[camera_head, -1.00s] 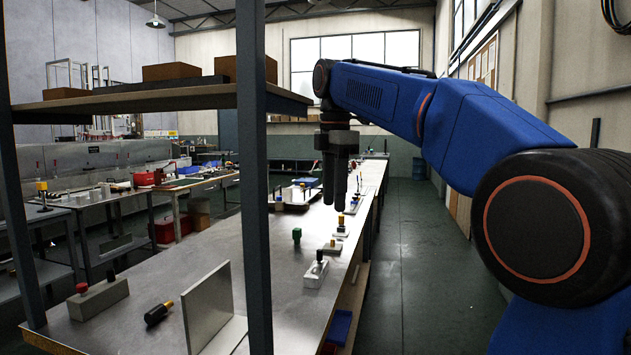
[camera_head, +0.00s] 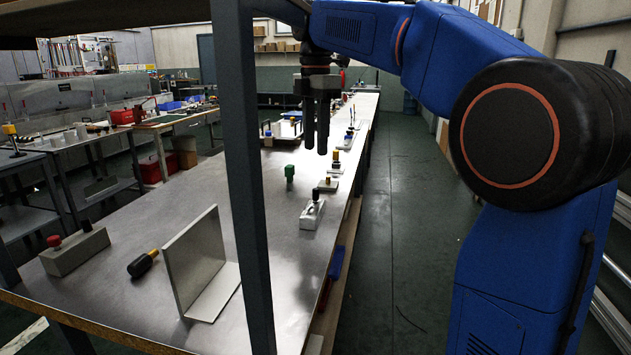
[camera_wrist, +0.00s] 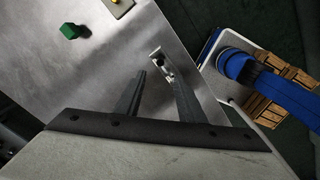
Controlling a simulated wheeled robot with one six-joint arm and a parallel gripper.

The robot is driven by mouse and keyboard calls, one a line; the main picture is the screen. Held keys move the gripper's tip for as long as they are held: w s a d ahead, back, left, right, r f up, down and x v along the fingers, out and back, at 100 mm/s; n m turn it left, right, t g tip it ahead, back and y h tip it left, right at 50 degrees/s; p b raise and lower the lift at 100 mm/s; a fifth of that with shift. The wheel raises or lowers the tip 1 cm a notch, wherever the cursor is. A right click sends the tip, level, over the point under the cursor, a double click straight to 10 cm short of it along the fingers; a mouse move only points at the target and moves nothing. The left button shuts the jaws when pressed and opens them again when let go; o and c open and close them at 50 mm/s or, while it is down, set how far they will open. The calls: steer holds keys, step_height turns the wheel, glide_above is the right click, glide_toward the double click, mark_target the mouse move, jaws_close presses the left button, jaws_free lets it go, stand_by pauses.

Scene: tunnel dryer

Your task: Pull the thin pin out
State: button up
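My gripper (camera_head: 316,150) hangs fingers down above the right part of the metal bench. In the wrist view its two fingers (camera_wrist: 157,82) stand apart with nothing between them. Another yellow-and-black upright piece (camera_head: 336,158) stands farther back. I cannot tell which of these is the thin pin.
A green piece (camera_head: 289,173) stands left of the block. An L-shaped metal plate (camera_head: 195,255), a black-and-yellow handle (camera_head: 142,264) and a grey box with a red button (camera_head: 76,250) occupy the near bench. A dark shelf post (camera_head: 245,190) rises in front. The aisle on the right is clear.

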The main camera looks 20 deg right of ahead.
mark_target(316, 189)
step_height(316, 189, down, 12)
steer(key=shift+r, duration=0.15)
stand_by(0.3)
jaws_close()
